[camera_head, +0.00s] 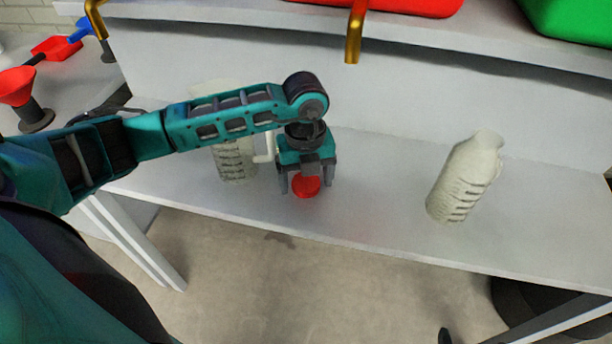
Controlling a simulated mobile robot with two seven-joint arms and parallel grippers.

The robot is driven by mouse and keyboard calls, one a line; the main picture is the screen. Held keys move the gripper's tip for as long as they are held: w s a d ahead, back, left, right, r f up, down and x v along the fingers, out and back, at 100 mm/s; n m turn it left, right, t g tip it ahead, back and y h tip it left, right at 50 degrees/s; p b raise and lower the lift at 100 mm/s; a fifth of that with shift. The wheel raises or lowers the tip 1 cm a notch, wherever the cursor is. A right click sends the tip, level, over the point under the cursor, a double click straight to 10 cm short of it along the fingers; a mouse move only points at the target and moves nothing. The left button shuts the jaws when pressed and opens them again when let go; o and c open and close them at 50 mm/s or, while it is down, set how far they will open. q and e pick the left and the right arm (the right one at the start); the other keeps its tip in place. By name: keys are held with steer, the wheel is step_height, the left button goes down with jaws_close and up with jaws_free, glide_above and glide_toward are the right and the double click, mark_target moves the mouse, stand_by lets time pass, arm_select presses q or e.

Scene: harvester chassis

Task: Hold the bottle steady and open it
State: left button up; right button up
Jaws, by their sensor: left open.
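An off-white bottle (461,184) with dark measuring marks stands on the right part of the white bench (375,200). It looks slanted in this view, and I cannot tell if that is real tilt. Its neck is pale, and no red shows on it. My left gripper (306,186) points down over the bench, well to the left of the bottle, fingers apart. A round red piece (306,187), maybe a cap, shows between and below its fingertips. I cannot tell whether the fingers touch it. My right gripper is not in view.
A marked white jug (236,165) with a handle stands partly hidden behind my left arm. A shelf edge above carries a red bin (415,5) and a green bin (575,18). A brass spout (354,35) hangs there. Bench space between left gripper and bottle is clear.

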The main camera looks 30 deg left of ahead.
mark_target(305, 183)
arm_select(q)
step_height(305, 183, up, 12)
steer(key=shift+r+p, duration=0.2)
steer(key=shift+p, duration=0.2)
steer(key=shift+s, duration=0.1)
